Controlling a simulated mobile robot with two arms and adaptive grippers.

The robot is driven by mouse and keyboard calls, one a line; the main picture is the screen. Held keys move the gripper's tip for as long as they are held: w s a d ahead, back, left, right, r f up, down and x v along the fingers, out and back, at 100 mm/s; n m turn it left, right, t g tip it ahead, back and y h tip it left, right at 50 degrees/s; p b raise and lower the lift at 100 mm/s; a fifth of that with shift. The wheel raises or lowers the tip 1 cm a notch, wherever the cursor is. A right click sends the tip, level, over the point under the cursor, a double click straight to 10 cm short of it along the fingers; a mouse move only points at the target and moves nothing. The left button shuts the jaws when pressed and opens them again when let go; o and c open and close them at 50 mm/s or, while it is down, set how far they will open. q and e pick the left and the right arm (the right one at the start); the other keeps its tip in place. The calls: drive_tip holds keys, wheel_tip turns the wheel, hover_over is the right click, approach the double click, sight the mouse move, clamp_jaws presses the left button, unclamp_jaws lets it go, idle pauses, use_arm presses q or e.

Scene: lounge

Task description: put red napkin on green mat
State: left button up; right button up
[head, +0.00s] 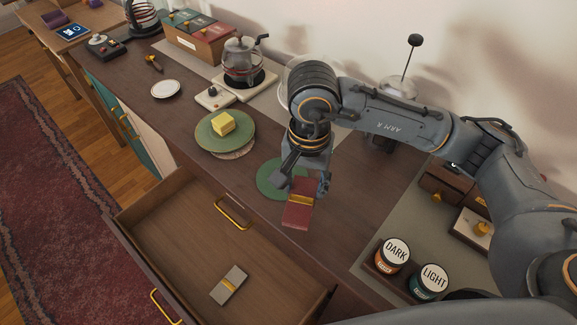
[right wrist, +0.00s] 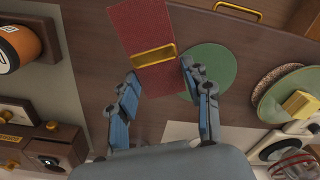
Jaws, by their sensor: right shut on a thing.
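The red napkin (head: 297,213), folded flat with a gold band, is held in my right gripper (head: 305,184). It also shows in the right wrist view (right wrist: 147,28), with its near end between the fingertips (right wrist: 160,72). The round green mat (head: 268,178) lies on the dark wood counter. In the head view the napkin overlaps the mat's right edge; in the right wrist view the mat (right wrist: 212,75) is beside it, partly covered by it and a finger. I cannot tell the napkin's height above the counter. My left gripper is not in view.
A green plate (head: 207,138) with a yellow block (head: 222,124) stands left of the mat. An open drawer (head: 170,240) in front holds a grey banded napkin (head: 229,285). DARK (head: 391,256) and LIGHT (head: 431,281) jars stand at the right. A glass kettle (head: 243,62) is behind.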

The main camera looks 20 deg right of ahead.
drive_tip(key=w+a+r+m+p, duration=0.2)
drive_tip(key=a+r+m+p, duration=0.4)
drive_tip(key=a+m, duration=0.4)
drive_tip(key=w+d+f+p, duration=0.1)
drive_tip(key=w+d+f, duration=0.1)
drive_tip(key=d, duration=0.1)
drive_tip(key=w+d+f+p, duration=0.1)
drive_tip(key=w+d+f, duration=0.1)
drive_tip(key=d+f, duration=0.1)
drive_tip(key=w+d+f+p, duration=0.1)
drive_tip(key=w+d+f, duration=0.1)
drive_tip(key=w+d, duration=0.1)
drive_tip(key=shift+d+f, duration=0.15)
drive_tip(key=shift+d, duration=0.05)
drive_tip(key=shift+w+d+f, duration=0.3)
drive_tip(key=shift+f, duration=0.25)
drive_tip(key=f+p, duration=0.2)
drive_tip(key=f, duration=0.1)
drive_tip(key=shift+w+d, duration=0.1)
drive_tip(key=shift+d, duration=0.1)
drive_tip(key=shift+f, duration=0.25)
drive_tip(key=shift+f, duration=0.1)
